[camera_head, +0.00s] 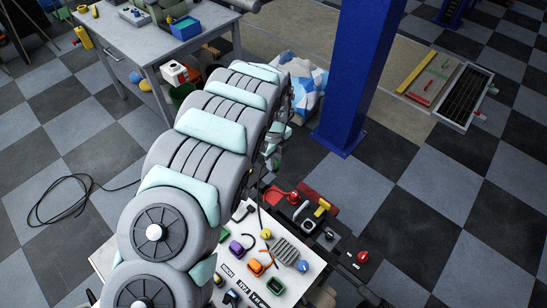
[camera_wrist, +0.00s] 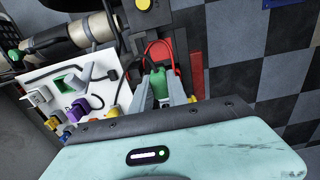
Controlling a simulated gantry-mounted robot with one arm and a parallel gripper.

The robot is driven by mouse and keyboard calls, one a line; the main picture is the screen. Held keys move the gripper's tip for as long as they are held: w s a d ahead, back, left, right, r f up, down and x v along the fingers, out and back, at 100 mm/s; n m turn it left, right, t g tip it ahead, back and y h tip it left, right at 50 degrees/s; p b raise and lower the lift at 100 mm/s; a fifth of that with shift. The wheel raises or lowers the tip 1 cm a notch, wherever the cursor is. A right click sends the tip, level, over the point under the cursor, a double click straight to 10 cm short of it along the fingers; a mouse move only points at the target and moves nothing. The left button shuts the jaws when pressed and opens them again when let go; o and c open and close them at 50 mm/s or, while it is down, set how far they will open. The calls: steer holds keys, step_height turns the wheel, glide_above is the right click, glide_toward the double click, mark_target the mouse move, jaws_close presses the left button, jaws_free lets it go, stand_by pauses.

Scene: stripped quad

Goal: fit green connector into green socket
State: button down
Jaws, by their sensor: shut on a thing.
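My gripper (camera_wrist: 163,92) is shut on the green connector (camera_wrist: 159,82) in the wrist view, with one grey finger on each side of it. The connector's lower end is hidden by the gripper body. A green square frame, which looks like the green socket (camera_wrist: 67,83), lies on the white board (camera_wrist: 98,62) to the left, apart from the connector. In the head view the same green socket (camera_head: 222,233) shows near the board's upper left, beside the purple part. My arm hides the gripper there, so I cannot make out the held connector.
The board also bears a purple connector (camera_head: 236,248), an orange one (camera_head: 256,266), a yellow part (camera_head: 266,233) and a grey ribbed block (camera_head: 285,251). A dark tray with a red clamp (camera_head: 293,197) adjoins it. A blue post (camera_head: 359,75) stands behind.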

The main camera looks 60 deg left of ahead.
steer(key=s+d+p, duration=0.5)
steer(key=d+p, duration=0.7)
steer(key=p, duration=1)
steer(key=shift+s+d+p, duration=0.2)
steer(key=shift+p, duration=0.2)
steer(key=shift+d+r, duration=0.1)
steer(key=shift+r, duration=0.05)
